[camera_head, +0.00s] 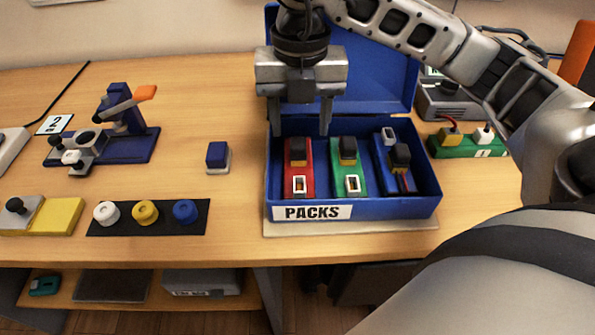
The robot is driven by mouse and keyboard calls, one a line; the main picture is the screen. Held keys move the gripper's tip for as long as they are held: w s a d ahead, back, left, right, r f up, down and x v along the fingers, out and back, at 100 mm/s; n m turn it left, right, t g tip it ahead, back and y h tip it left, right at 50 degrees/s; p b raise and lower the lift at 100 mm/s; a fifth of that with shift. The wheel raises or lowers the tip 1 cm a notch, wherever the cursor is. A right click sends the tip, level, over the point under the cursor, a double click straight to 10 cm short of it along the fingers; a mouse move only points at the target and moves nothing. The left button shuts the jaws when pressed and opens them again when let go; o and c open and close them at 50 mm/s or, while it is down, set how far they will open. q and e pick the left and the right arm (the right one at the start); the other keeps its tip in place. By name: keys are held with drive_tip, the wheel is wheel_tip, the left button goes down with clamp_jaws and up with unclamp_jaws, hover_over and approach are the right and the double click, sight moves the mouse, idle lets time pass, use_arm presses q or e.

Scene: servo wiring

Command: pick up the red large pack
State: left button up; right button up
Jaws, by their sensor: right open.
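The red large pack (307,177) lies in the left part of the blue box labelled PACKS (436,205), with a dark block on its far end and a white-framed slot at its near end. A green pack (358,179) lies in the middle and a blue pack (384,172) at the right. My right gripper (299,130) points down over the far left of the box, with its fingers apart and nothing between them. It is at the far end of the red pack; I cannot tell the exact height gap. My left gripper is not in view.
The box lid (375,85) stands open behind the gripper. A small blue block (217,155) sits left of the box. Further left are a blue fixture (125,140) and a black strip (165,228) with three knobs. A green unit (455,146) stands right of the box.

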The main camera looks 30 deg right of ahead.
sight(298, 148)
wheel_tip(298, 148, down, 9)
drive_tip(key=shift+a+r+p, duration=0.1)
drive_tip(key=shift+p, duration=0.45)
drive_tip(key=shift+r, duration=0.1)
drive_tip(key=c, duration=1.1)
